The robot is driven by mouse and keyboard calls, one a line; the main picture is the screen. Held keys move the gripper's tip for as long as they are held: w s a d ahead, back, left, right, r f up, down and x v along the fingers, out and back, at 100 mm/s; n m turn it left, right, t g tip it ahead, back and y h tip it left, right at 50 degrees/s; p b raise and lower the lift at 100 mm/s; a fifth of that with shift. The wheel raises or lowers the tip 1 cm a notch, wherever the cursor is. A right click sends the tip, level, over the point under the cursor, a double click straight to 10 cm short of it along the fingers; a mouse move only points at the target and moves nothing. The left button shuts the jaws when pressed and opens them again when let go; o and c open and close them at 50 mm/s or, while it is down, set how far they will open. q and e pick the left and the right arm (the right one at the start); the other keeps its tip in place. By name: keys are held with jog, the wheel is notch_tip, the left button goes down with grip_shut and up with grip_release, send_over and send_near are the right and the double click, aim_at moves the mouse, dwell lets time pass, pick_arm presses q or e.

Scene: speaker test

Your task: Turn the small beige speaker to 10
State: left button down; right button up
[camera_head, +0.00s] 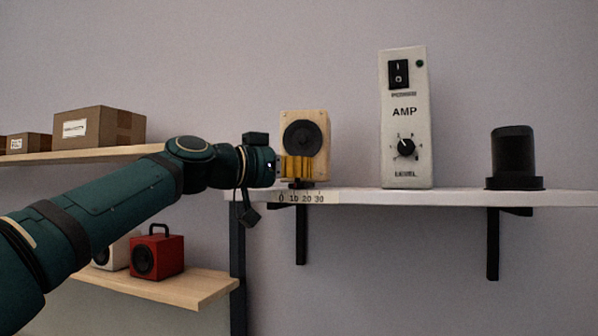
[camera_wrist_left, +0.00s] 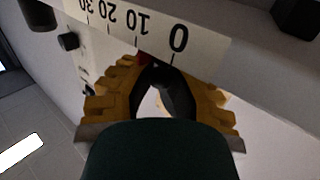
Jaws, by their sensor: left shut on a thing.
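The small beige speaker (camera_head: 318,125) stands upright on the white shelf, its round black cone facing out. A scale strip (camera_head: 310,198) marked 0, 10, 20 and 30 runs along the shelf edge below it. The strip shows upside down in the left wrist view (camera_wrist_left: 205,44). My left gripper (camera_head: 300,183) is at the speaker's lower front, its dark fingertips (camera_wrist_left: 164,82) shut on its lower part; the fingers hide the contact. My right gripper is not in view.
A white AMP box (camera_head: 416,150) with a black level knob (camera_head: 403,148) stands to the right. A black cylinder (camera_head: 513,155) is farther right. Wooden shelves at left hold cardboard boxes (camera_head: 98,128) and a red speaker (camera_head: 158,252). A stretch of shelf between speaker and amp is free.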

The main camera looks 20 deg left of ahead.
pick_arm(q)
jog(key=c, duration=0.9)
grip_release()
jog(key=v, duration=1.2)
